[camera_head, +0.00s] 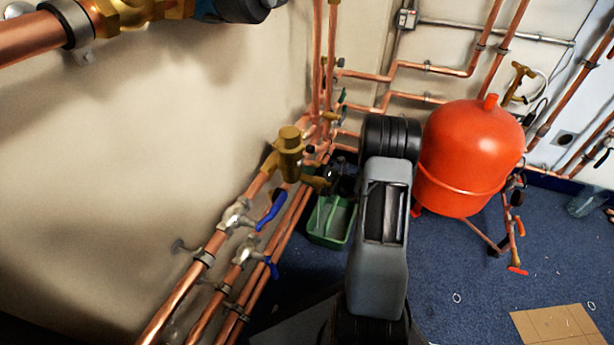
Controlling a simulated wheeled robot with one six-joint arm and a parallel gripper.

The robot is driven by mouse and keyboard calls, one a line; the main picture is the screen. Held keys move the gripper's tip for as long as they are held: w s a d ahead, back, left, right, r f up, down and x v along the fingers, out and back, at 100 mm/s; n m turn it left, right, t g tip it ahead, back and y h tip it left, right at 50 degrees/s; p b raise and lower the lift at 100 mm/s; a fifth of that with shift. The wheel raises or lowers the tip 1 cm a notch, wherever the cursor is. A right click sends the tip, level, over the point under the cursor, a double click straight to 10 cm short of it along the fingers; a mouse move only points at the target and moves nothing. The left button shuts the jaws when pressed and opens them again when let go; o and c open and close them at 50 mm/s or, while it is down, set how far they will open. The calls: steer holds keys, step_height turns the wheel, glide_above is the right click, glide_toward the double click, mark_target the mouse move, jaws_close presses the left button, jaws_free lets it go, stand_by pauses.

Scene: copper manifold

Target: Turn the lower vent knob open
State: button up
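My grey and black arm rises through the middle of the view. A dark shape at its far left side looks like my gripper (342,177), close to a brass valve body (289,150) on the copper pipes. The arm hides part of it, and I cannot tell whether its fingers are open, shut or touching anything. The brass body has a capped top and a short outlet pointing right toward the dark shape. I cannot clearly make out the lower vent knob; small dark parts by the brass outlet are too small to tell apart.
Copper pipes run along the left wall, with two blue lever valves (270,212) (271,267). A red expansion tank (470,160) stands right of the arm. Cardboard (556,325) lies at lower right; the carpet between is mostly clear.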

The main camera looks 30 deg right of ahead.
steer(key=shift+s+f+n, duration=0.1)
steer(key=shift+n, duration=0.4)
steer(key=o, duration=0.9)
steer(key=shift+d, duration=0.1)
steer(key=p+v, duration=0.4)
steer(key=v, duration=0.9)
steer(key=shift+s+d, duration=0.15)
steer(key=shift+s, duration=0.15)
steer(key=shift+s, duration=0.1)
